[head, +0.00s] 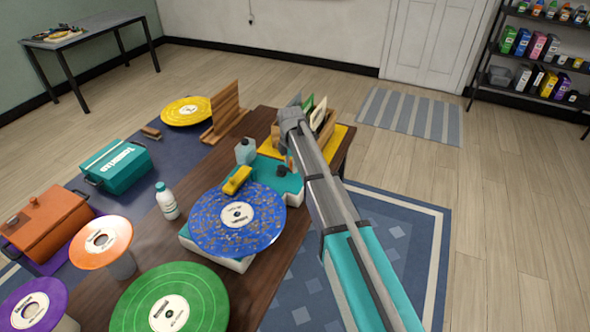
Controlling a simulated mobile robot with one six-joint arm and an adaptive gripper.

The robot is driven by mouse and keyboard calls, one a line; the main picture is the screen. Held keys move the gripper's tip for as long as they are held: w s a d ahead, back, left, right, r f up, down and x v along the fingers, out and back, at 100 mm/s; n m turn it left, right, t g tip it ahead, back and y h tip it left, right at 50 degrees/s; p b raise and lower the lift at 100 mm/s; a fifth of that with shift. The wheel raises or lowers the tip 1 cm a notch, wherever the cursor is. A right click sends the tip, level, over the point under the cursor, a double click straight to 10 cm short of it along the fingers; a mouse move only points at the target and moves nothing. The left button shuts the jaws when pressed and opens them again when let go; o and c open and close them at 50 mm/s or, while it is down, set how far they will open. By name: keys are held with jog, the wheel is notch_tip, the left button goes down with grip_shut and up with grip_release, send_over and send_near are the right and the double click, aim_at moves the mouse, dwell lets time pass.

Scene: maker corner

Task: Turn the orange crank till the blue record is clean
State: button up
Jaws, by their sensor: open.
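The blue record (255,217) lies flat on a white and teal machine (291,187) on the dark wooden table. Its surface is covered in many orange-brown specks around a white label. A yellow block (237,180) sits at the record's far edge. My arm reaches in from the lower right and ends above the table's far side. My gripper cannot be made out; the arm's links appear to hide it.
A green record (190,296), an orange record (101,236) and a white bottle (166,201) stand left of the machine. A wooden rack (327,128) on a yellow base is at the table's far end. The floor right of the table is clear.

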jog(key=shift+f, duration=0.3)
grip_shut()
jog(key=shift+d, duration=0.5)
jog(key=shift+a, duration=0.2)
jog(key=c, duration=0.7)
grip_release()
jog(key=shift+a, duration=0.15)
jog(key=o, duration=0.7)
jog(key=shift+a, duration=0.15)
